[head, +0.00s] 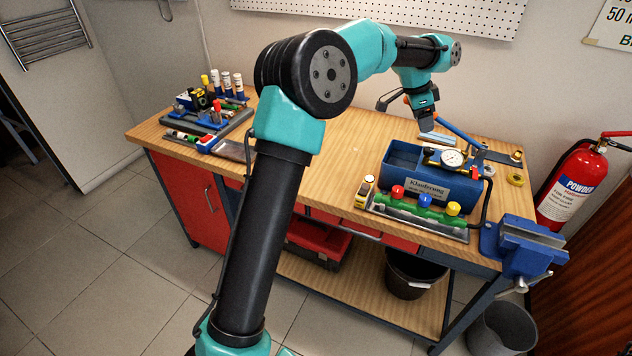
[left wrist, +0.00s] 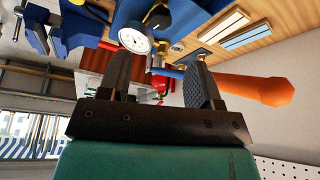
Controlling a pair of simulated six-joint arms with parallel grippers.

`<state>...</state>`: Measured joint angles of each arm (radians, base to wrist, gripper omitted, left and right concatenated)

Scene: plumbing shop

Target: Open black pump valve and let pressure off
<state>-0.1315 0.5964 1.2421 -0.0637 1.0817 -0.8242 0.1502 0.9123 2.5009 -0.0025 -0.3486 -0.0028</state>
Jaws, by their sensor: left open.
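The blue test pump (head: 405,155) stands on the workbench at the right, with a round white gauge (head: 453,158) on it. Its blue lever (head: 460,133) slopes up to the left toward my left gripper (head: 424,112), which hangs above and behind the pump. In the left wrist view the gripper (left wrist: 160,78) is open and its jaws look empty. The lever's orange grip (left wrist: 255,88) shows beyond the right finger; I cannot tell if they touch. The gauge (left wrist: 135,40) is near the left finger, and a small black knob (left wrist: 158,18) sits beside it. My right gripper is not in view.
A manifold with red, blue and yellow caps (head: 425,207) lies in front of the pump. A blue vise (head: 530,245) is at the bench's right corner, near a red extinguisher (head: 575,185). Bottles and tools crowd the left end. The bench top's middle (head: 345,155) is clear.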

